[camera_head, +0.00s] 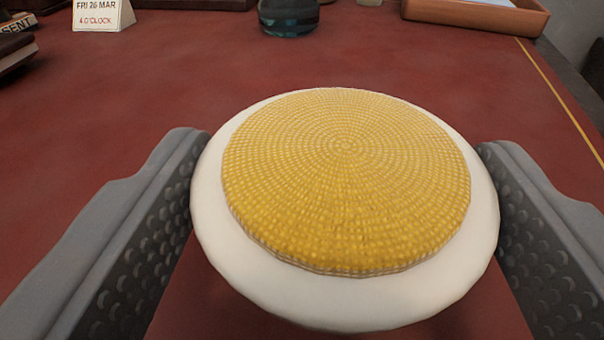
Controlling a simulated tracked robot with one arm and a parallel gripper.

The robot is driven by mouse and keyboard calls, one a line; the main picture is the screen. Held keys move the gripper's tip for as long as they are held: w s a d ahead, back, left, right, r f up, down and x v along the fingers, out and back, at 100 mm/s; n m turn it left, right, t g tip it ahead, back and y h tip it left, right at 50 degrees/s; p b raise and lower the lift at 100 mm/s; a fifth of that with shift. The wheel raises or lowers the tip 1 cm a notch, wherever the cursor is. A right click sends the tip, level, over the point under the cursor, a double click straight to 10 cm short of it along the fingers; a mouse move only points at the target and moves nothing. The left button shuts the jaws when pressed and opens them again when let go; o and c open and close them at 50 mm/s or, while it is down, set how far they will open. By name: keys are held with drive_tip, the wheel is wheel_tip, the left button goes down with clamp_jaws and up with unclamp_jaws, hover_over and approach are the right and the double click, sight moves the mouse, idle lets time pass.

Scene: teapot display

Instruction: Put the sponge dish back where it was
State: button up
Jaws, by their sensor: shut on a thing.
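The sponge dish (345,313) is a round white dish with a yellow, ring-patterned sponge (345,180) in it. It is in the middle of the head camera view. My gripper (345,150) has a grey, dimpled finger on each side of the dish. Both fingers touch the white rim, and the gripper is shut on the dish. The dish appears level. I cannot tell how far it is above the red desk top, as its underside is hidden.
The red desk top (150,95) is clear behind the dish. At the back stand a white date card (100,14), a dark glass vessel (288,17) and a brown tray (478,15). A dark object (14,52) is at the far left. The desk's right edge has a yellow line.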

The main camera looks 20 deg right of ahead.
sight(307, 272)
drive_tip(key=f, duration=0.1)
drive_tip(key=f+b, duration=0.1)
drive_tip(key=w+f+b, duration=0.1)
drive_tip(key=shift+a+f, duration=0.25)
drive_tip(key=shift+s+r, duration=0.1)
drive_tip(key=shift+r, duration=0.1)
drive_tip(key=shift+f, duration=0.15)
drive_tip(key=o, duration=1.1)
drive_tip(key=shift+f+b, duration=0.15)
drive_tip(key=shift+b, duration=0.2)
drive_tip(key=p+v, duration=0.3)
drive_tip(key=v, duration=1)
drive_tip(key=shift+s+a+f+p, duration=0.15)
drive_tip(key=shift+s+a+p, duration=0.15)
